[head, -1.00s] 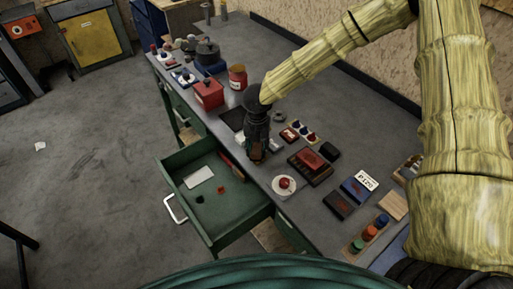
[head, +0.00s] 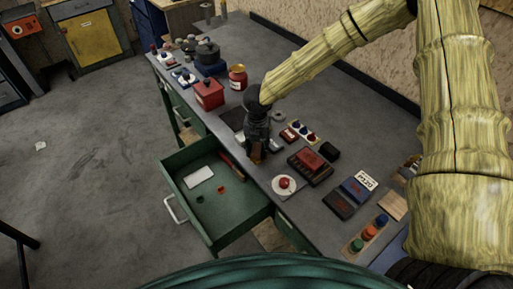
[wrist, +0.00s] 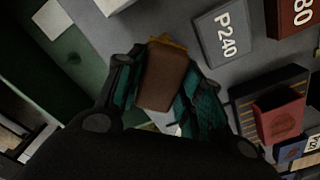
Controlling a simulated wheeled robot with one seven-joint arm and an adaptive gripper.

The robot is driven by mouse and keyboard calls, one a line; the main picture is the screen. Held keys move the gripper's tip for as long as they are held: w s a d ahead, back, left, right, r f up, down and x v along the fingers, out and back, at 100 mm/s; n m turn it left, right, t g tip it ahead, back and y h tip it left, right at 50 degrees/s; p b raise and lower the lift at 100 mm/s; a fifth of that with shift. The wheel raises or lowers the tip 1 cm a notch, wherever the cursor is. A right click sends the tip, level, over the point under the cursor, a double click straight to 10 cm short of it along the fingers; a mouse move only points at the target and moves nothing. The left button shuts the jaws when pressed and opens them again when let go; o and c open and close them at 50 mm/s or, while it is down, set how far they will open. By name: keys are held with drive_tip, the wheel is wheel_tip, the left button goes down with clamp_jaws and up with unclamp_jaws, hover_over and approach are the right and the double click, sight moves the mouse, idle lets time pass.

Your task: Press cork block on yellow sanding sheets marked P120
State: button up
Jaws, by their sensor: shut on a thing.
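My gripper (wrist: 155,85) is shut on a brown block (wrist: 163,78), which looks like the cork block, held between its two green-lined fingers. In the head view my gripper (head: 257,147) is over the bench near the open drawer, with the block (head: 257,158) below it. A thin yellow-orange edge (wrist: 170,40) shows past the block's far end; I cannot tell whether it is a sheet under the block or part of it. A grey piece marked P240 (wrist: 222,35) lies to the right. I cannot read a P120 mark on anything now.
The open green drawer (head: 215,222) is left of my gripper. A white plate with a red item (head: 285,185), a dark tray with a red block (head: 310,165) and dark blocks (head: 340,204) stand on the bench. Jars and a red box (head: 208,93) are farther back.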

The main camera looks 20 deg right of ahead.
sight(257, 147)
idle(0.4)
drive_tip(key=shift+r+p, duration=2.65)
drive_tip(key=shift+r, duration=0.8)
